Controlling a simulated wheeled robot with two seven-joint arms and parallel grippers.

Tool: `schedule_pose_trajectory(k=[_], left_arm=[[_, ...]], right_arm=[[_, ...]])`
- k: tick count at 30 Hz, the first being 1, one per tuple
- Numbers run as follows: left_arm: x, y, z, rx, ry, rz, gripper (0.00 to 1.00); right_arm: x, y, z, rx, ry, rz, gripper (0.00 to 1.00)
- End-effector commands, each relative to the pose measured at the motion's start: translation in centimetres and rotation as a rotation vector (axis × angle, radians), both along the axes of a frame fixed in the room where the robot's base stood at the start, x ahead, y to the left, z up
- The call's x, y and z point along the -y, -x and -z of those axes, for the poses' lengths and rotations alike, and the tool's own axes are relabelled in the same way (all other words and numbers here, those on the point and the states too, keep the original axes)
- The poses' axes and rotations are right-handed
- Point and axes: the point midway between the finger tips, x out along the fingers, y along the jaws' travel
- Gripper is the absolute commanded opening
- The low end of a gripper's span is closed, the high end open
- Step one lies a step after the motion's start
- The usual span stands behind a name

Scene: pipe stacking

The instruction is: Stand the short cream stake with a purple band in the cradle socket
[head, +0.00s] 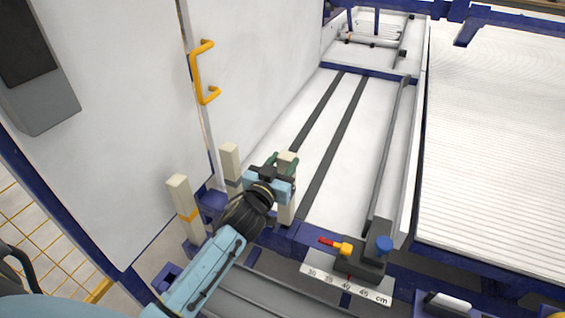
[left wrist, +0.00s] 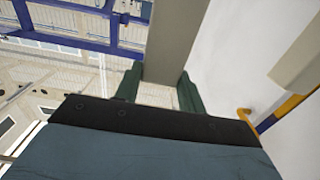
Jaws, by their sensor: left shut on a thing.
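My left gripper (head: 283,168) is shut on a cream stake (head: 286,208), with its green fingers around the upper part. The stake is close to upright, its lower end near the blue front rail. I cannot see a purple band on it, and whether its foot is seated in a socket is unclear. In the left wrist view the held stake (left wrist: 171,40) stands between the green fingers (left wrist: 158,88). A blue bracket that looks like a socket (head: 212,198) lies left of the gripper. My right gripper is not in view.
Two other cream stakes stand left of my gripper, one with an orange band (head: 183,205) and one with a grey band (head: 230,163). A white panel with a yellow handle (head: 198,72) rises behind them. A clamp block with a blue knob (head: 384,244) and a scale (head: 345,284) lie right.

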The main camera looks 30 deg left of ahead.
Motion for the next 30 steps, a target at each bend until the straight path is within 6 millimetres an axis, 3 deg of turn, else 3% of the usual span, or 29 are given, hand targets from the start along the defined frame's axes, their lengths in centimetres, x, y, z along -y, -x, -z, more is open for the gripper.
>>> schedule_pose_trajectory(k=[11,30], left_arm=[[0.0,0.0,-0.1,0.003,0.001,0.001,0.07],[0.0,0.0,2.3,0.002,0.001,0.000,0.07]], right_arm=[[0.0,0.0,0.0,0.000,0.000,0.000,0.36],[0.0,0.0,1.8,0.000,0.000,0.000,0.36]])
